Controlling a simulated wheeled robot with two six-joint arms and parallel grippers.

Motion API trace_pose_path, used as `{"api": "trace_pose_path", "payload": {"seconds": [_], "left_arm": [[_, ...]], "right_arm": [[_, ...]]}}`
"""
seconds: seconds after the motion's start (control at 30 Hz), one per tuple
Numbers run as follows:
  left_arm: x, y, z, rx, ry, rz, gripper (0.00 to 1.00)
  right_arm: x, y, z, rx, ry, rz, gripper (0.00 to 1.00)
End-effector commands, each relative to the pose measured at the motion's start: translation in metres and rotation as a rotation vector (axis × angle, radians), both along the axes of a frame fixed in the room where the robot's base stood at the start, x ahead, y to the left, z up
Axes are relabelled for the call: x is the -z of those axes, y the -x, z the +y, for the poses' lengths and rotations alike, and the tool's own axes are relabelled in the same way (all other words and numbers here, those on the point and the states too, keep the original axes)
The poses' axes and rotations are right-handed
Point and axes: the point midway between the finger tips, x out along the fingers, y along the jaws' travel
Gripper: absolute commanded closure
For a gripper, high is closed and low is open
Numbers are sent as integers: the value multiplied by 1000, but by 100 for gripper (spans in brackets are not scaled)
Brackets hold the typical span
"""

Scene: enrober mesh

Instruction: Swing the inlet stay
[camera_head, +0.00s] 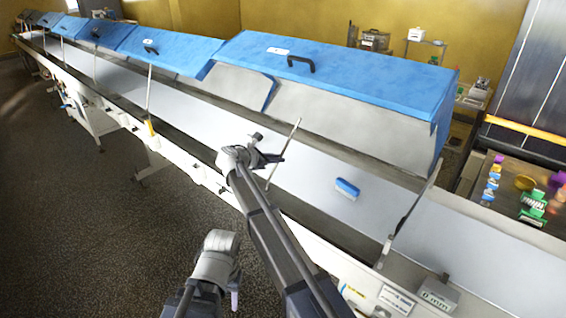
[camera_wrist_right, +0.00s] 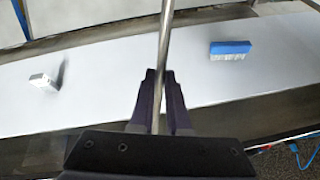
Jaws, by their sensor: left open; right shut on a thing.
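The stay, a thin metal rod (camera_head: 295,127), stands tilted at the near edge of the conveyor, leaning right at its top. My right gripper (camera_head: 277,158) is shut on it about midway up. In the right wrist view the rod (camera_wrist_right: 165,45) runs between the fingers (camera_wrist_right: 160,100). The stay's top shows in front of the grey panel under the large blue hood (camera_head: 370,80); I cannot tell whether they touch. My left gripper (camera_head: 235,290) hangs low, left of the right arm, away from the stay; its fingers are small in view.
A blue brush (camera_head: 346,189) lies on the pale belt (camera_head: 385,208), right of the stay. A small white block (camera_wrist_right: 42,82) lies on it in the wrist view. A grey box (camera_head: 438,293) sits at the near right. More blue hoods (camera_head: 170,48) run left.

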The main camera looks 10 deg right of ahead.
Motion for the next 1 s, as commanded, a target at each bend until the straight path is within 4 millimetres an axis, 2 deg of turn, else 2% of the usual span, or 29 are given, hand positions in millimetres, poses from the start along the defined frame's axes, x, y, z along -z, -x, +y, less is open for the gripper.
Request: {"api": "trace_pose_path", "payload": {"seconds": [0.03, 0.1, 0.33, 0.63, 1.0], "left_arm": [[0, 0, 0, 0, 0, 0, 50], [0, 0, 0, 0, 0, 0, 50], [4, 0, 0, 0, 0, 0, 50], [7, 0, 0, 0, 0, 0, 50], [8, 0, 0, 0, 0, 0, 50]], "right_arm": [[0, -10, 8, -2, 18, 31, 100], [-1, -16, 13, -3, 51, 73, 100], [-2, -28, 22, -2, 135, 182, 100], [-2, -34, 28, -2, 189, 258, 100], [-2, -34, 29, -3, 201, 272, 100]]}}
